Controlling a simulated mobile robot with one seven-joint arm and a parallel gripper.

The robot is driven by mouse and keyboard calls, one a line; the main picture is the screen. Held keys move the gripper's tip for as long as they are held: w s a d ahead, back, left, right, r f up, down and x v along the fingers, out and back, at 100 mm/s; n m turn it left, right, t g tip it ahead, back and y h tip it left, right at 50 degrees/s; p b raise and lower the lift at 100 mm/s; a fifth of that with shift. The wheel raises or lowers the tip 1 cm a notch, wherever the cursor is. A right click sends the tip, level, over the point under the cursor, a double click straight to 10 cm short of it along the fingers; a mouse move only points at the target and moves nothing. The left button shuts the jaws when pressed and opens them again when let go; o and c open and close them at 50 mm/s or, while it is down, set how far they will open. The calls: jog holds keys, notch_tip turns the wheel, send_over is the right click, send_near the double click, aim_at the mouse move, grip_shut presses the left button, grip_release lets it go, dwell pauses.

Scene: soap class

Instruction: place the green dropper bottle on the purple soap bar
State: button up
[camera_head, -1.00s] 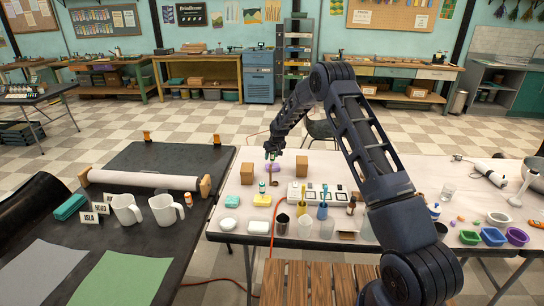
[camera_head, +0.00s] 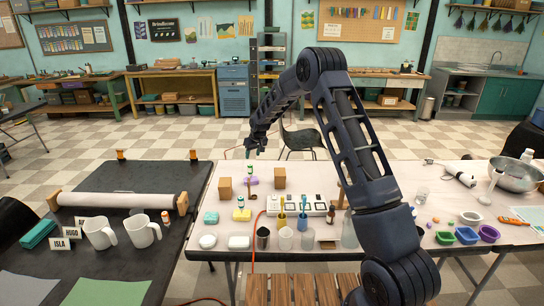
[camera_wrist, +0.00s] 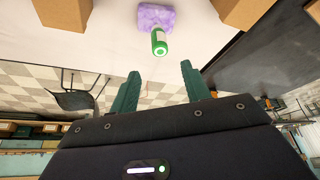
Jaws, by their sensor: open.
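The green dropper bottle (camera_head: 249,171) stands upright at the purple soap bar (camera_head: 252,181), seemingly on top of it, near the back of the light table. In the wrist view the bottle (camera_wrist: 159,44) overlaps the edge of the marbled purple soap (camera_wrist: 156,17); the exact contact under its base is hidden. My gripper (camera_head: 254,153) is open and empty, above and behind the bottle. In the wrist view its two green fingers (camera_wrist: 160,80) are spread, with the bottle beyond their tips and clear of them.
Two brown blocks (camera_head: 225,188) (camera_head: 279,179) flank the purple soap. A second small bottle (camera_head: 241,202) is at the yellow soap (camera_head: 241,215), with a teal soap (camera_head: 211,217) beside it. Several cups and brushes stand nearer the front edge.

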jog(key=s+d+r+m+h, duration=0.1)
jog(key=s+d+r, duration=0.95)
jog(key=r, duration=0.25)
jog(key=s+d+r+m, duration=0.2)
jog(key=s+d+r, duration=0.7)
jog(key=d+r, duration=0.35)
jog(key=s+d+r+m+t, duration=0.1)
jog(key=s+d+r, duration=0.3)
jog(key=s, duration=0.5)
jog(key=s+d+r+m, duration=0.1)
jog(key=s+d+r, duration=0.1)
jog(key=s+d, duration=0.55)
jog(key=s+d+f+m, duration=0.1)
jog(key=s+f, duration=0.1)
jog(key=s, duration=0.7)
jog(key=s+d+f+h, duration=0.1)
jog(key=s+d, duration=0.1)
jog(key=s, duration=0.7)
jog(key=shift+s+d+f+m, duration=0.2)
jog(key=shift+s+f+m, duration=0.2)
